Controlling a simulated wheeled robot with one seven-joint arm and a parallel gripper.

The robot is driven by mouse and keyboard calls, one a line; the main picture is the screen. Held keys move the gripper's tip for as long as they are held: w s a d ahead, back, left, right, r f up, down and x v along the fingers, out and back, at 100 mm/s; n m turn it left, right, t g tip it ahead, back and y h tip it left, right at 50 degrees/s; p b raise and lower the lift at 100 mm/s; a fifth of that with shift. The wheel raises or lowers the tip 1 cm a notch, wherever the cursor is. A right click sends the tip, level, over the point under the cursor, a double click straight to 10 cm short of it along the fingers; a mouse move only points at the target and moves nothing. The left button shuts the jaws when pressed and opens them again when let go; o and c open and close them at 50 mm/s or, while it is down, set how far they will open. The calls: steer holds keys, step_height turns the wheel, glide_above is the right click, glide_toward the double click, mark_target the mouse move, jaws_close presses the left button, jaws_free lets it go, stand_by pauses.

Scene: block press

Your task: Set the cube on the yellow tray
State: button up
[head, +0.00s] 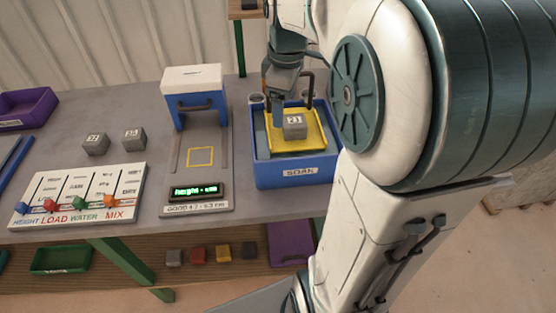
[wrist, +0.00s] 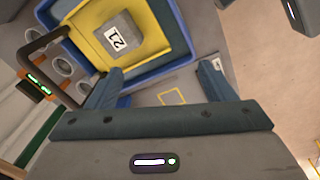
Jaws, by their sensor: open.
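A grey cube labelled 21 (head: 295,127) rests on the yellow tray (head: 281,143), inside the blue SOAK bin (head: 268,178). In the wrist view the cube (wrist: 113,40) sits on the yellow tray (wrist: 162,40) with its label facing up. My gripper (head: 277,112) is over the bin, just behind and left of the cube in the head view. In the wrist view its two fingers (wrist: 158,83) are spread with nothing between them, and the cube lies outside them. One fingertip is hard to make out in the head view.
Two other grey cubes (head: 96,144) (head: 134,139) stand on the table at left, behind a slider panel (head: 80,194). A blue and white press (head: 194,95) with a lit height display (head: 194,191) stands left of the bin. A purple tray (head: 27,106) is at far left.

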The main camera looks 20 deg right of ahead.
steer(key=s+a+f+m+t, duration=0.1)
steer(key=s+a+f+m, duration=0.2)
steer(key=s+a+m, duration=0.1)
steer(key=s+a+f+m+t, duration=0.1)
steer(key=s+a+f+m, duration=0.2)
steer(key=s+m, duration=0.3)
steer(key=s+a, duration=0.1)
steer(key=s, duration=0.2)
steer(key=shift+s, duration=0.3)
